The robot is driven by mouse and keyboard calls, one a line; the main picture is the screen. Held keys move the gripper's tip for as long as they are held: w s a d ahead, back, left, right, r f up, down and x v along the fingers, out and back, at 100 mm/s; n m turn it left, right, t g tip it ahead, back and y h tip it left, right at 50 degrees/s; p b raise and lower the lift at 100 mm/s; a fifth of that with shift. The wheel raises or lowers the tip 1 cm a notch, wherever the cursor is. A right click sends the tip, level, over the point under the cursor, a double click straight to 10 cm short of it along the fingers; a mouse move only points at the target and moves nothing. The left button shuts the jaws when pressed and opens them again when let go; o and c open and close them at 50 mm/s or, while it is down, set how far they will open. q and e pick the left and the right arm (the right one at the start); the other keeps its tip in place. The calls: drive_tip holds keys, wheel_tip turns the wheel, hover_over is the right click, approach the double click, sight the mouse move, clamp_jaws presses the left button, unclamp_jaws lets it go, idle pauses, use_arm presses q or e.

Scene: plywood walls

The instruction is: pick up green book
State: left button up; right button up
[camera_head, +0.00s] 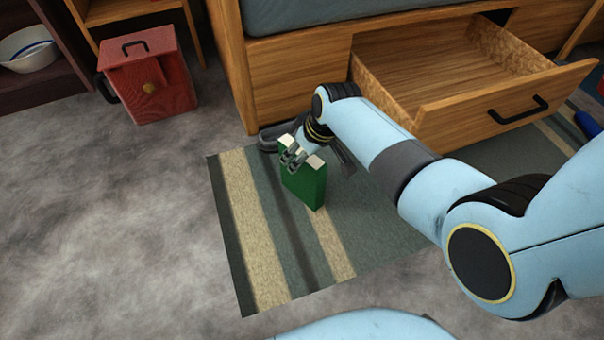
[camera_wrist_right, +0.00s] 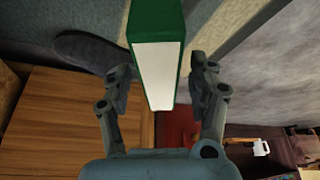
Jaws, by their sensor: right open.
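The green book (camera_head: 304,188) stands upright on the striped rug, in front of the wooden bed frame. It also shows in the right wrist view (camera_wrist_right: 157,22), with its green cover and white page edges. My right gripper (camera_head: 292,158) is at the top of the book. In the wrist view its fingers (camera_wrist_right: 160,78) are open, one on each side of the book, with a visible gap on both sides. The arm hides part of the area behind the book. My left gripper is not in view.
The striped rug (camera_head: 262,245) lies on grey carpet. An open, empty wooden drawer (camera_head: 450,85) juts out behind my right arm. A dark shoe or slipper (camera_head: 268,139) lies just behind the book. A red box (camera_head: 160,85) stands at the left; the carpet before it is clear.

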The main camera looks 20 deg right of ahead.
drive_tip(key=shift+f, duration=0.2)
drive_tip(key=shift+c, duration=0.4)
clamp_jaws()
